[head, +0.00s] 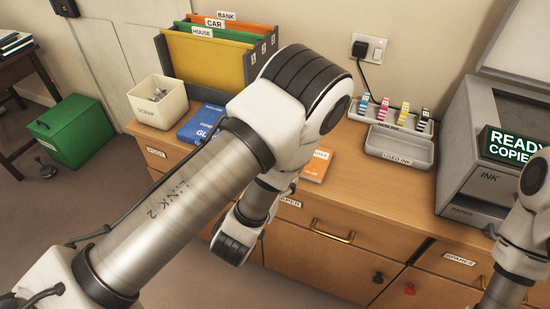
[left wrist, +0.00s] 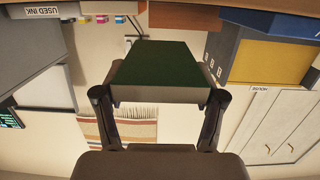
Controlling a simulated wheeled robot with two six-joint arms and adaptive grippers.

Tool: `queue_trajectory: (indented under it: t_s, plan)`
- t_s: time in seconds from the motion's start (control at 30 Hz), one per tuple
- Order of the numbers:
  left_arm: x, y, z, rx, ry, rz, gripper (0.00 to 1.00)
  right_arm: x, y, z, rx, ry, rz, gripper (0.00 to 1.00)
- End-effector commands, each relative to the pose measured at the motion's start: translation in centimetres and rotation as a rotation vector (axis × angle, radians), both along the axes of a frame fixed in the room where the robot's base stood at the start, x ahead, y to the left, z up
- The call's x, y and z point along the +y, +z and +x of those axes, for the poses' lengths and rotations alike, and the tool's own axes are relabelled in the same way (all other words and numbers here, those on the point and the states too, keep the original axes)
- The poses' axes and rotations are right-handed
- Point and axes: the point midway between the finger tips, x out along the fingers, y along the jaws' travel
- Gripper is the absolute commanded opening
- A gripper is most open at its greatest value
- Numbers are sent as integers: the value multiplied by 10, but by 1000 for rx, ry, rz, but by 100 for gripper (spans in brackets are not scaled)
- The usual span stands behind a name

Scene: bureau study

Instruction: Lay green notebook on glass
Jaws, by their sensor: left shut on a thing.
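My left gripper (left wrist: 158,100) is shut on the green notebook (left wrist: 156,62) in the left wrist view. The dark green cover and a pale page edge show between the two fingers. In the head view my left arm hides the gripper and notebook. The grey copier (head: 466,150) stands at the right of the cabinet, with a raised lid above it. A dark panel, apparently its glass (head: 530,108), shows partly behind the "READY COPIES" display (head: 508,145). My right arm is at the right edge of the head view; its gripper is not visible.
A used-ink tray (head: 402,150) and several ink cartridges stand left of the copier. File folders (head: 205,60), a scrap bin (head: 158,104), a blue pack (head: 198,123) and an orange pad (head: 316,166) are on the cabinet top. Bare wood (head: 375,195) lies between pad and copier.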

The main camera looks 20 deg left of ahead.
Motion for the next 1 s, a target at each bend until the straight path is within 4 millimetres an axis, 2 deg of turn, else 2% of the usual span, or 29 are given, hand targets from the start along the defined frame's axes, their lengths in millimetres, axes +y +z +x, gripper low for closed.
queue_trajectory:
  t_s: [0.03,0.23,0.3,0.5,0.6,0.67,0.9,1.0]
  plan:
    - [3,-14,7,-9,3,-1,34,0,-30,0,0,0,0,40]
    - [11,-15,24,-7,1,-1,34,0,-82,0,0,0,0,40]
    - [22,-3,43,-5,9,-10,34,0,-67,-1,1,0,0,40]
    - [47,-8,96,-4,5,-4,34,0,-65,0,-1,0,0,40]
    - [55,-11,114,-2,2,-2,34,0,-65,0,-1,0,0,40]
    - [57,-13,119,-1,1,0,34,0,-65,0,-1,0,0,40]
    - [57,-47,119,1,0,0,34,0,-70,0,0,0,0,40]
    - [57,-47,120,0,0,0,34,0,-69,0,0,0,0,40]
